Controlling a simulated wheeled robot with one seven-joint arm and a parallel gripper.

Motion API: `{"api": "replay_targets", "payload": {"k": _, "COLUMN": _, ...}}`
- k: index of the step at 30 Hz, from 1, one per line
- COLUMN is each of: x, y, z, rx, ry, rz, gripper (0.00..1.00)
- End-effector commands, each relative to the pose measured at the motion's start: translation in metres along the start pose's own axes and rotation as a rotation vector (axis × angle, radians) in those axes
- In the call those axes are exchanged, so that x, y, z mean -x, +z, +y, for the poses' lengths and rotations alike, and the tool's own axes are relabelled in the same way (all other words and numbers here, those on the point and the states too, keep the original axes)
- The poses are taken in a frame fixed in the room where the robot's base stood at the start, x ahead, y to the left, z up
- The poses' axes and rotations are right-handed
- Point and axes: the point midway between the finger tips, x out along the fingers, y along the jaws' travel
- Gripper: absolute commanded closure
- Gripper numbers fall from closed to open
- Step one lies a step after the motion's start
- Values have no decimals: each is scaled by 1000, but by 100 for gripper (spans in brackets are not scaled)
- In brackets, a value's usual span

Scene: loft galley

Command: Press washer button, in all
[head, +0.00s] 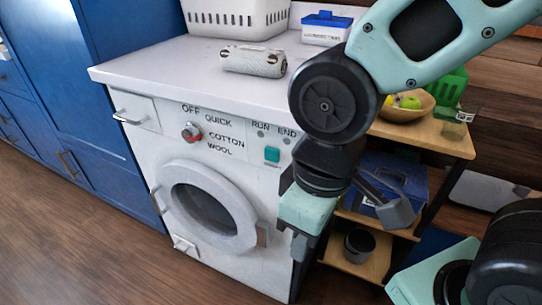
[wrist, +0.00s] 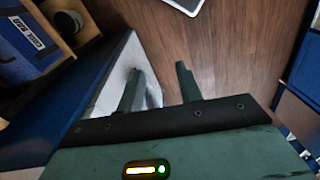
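The white washer (head: 170,150) stands under the countertop in the head view. The dial (head: 191,132) with a red mark sits among the OFF, QUICK, COTTON and WOOL labels. The round door (head: 208,205) appears closed. My gripper (head: 299,248) is at the washer's front right side, lower than the button and apart from it. In the wrist view my gripper (wrist: 160,84) has its two fingers apart with nothing between them. The button cannot be made out there.
A patterned cylinder (head: 253,61), a white basket (head: 235,18) and a blue-lidded box (head: 326,28) are on the countertop (head: 160,61). A wooden shelf unit (head: 442,138) with a fruit bowl (head: 405,106) stands right of the washer. The floor (head: 70,240) in front is clear.

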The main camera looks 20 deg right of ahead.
Motion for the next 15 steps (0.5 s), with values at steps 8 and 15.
{"api": "replay_targets", "payload": {"k": 8, "x": 0, "y": 0, "z": 0, "rx": 0, "ry": 0, "rz": 0, "gripper": 100}}
{"api": "replay_targets", "payload": {"k": 15, "x": 0, "y": 0, "z": 0, "rx": 0, "ry": 0, "rz": 0, "gripper": 100}}
